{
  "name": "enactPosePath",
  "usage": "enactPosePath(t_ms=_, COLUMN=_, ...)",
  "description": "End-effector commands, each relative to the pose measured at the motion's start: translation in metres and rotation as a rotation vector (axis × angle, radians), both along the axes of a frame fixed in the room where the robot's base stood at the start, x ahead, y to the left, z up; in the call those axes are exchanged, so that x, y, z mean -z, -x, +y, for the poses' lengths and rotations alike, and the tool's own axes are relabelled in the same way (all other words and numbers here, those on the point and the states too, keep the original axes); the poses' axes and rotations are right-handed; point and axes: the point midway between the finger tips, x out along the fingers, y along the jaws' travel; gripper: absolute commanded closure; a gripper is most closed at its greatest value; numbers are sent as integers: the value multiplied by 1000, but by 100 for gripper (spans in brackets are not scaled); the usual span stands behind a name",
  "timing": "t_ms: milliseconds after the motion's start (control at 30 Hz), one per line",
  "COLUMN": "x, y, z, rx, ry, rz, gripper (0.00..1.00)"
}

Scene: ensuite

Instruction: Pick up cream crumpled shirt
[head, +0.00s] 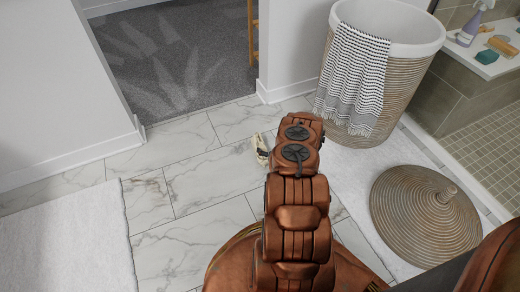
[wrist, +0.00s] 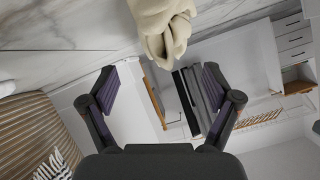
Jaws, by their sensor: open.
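The cream crumpled shirt (wrist: 163,24) shows at the top of the wrist view, beyond the fingertips and not between them. In the head view only a small part of the shirt (head: 261,148) shows on the marble floor, left of my arm, which hides the rest. My gripper (wrist: 160,82) is open and empty, its two dark fingers spread wide apart. The fingers are hidden behind my arm in the head view.
A tall woven basket (head: 402,88) with a patterned towel (head: 352,80) stands at the upper right. A round woven lid (head: 405,218) lies on a white mat (head: 345,165) at right. Another white mat (head: 65,245) lies at left. Marble floor (head: 185,190) is clear between.

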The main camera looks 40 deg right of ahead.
Motion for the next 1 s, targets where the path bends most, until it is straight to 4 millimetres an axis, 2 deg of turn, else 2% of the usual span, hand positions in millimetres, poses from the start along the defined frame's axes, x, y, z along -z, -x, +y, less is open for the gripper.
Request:
enactPosePath(t_ms=233, x=20, y=-25, z=-2, rx=-4, ry=3, rz=-4, gripper=11)
enactPosePath(t_ms=400, x=26, y=-39, z=-7, rx=-1, ry=1, rz=-2, gripper=11)
enactPosePath(t_ms=667, x=25, y=-41, z=-7, rx=1, ry=0, rz=-1, gripper=11)
enactPosePath(t_ms=1000, x=25, y=-41, z=-7, rx=0, ry=0, rz=-1, gripper=47)
